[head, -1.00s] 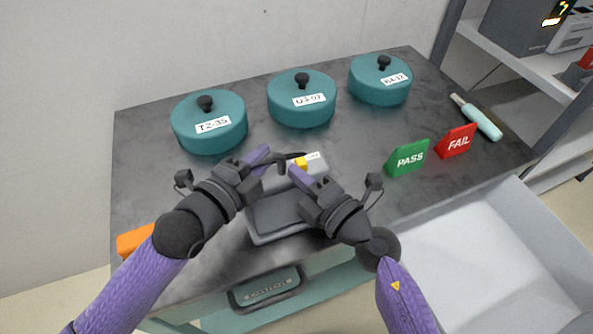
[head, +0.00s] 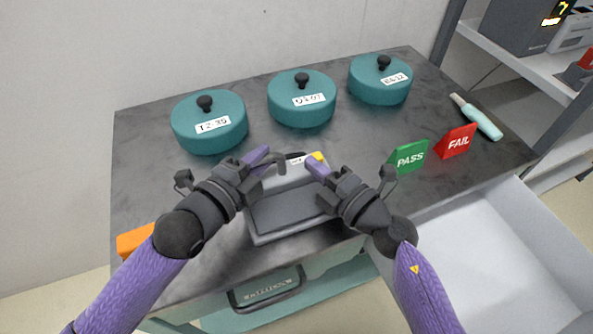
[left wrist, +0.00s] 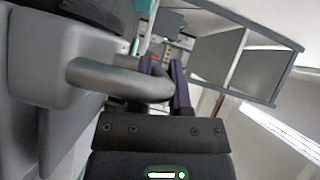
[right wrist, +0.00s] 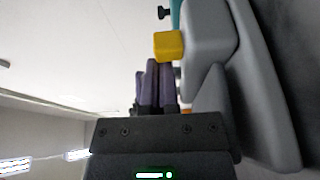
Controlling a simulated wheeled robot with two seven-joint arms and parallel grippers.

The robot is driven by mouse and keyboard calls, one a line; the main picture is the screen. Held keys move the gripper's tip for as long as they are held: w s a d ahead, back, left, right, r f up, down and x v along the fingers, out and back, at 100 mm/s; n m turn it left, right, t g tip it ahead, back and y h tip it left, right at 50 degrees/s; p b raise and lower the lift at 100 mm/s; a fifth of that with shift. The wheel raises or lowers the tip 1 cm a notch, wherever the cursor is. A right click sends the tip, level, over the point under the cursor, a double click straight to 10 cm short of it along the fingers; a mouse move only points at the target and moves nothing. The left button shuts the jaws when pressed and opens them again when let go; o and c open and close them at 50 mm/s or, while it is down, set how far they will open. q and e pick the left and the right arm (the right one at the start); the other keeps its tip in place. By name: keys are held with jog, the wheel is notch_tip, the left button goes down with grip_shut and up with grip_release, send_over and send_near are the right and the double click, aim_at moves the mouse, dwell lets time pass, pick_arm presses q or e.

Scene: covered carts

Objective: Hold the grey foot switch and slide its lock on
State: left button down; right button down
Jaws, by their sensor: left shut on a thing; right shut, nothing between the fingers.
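The grey foot switch (head: 285,212) lies on the dark cart top, its broad pedal towards me. My left gripper (head: 270,158) is shut on its curved grey handle, which also shows between the fingers in the left wrist view (left wrist: 120,80). The yellow lock slider (head: 318,156) sits at the right end of the switch's back part, with a small white label (head: 296,160) to its left. My right gripper (head: 316,166) is shut and empty. Its fingertips are right at the yellow slider (right wrist: 169,46) in the right wrist view; I cannot tell whether they touch.
Three teal lidded pots (head: 302,100) stand along the back. A green PASS block (head: 409,157) and a red FAIL block (head: 457,141) stand to the right, near a teal-handled tool (head: 482,121). An orange block (head: 136,241) is at the left edge. An open white drawer (head: 480,260) lies front right.

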pick_arm(q)
jog(key=shift+f, duration=0.1)
pick_arm(e)
jog(key=v, duration=1)
pick_arm(q)
jog(key=shift+c, duration=2.4)
grip_release()
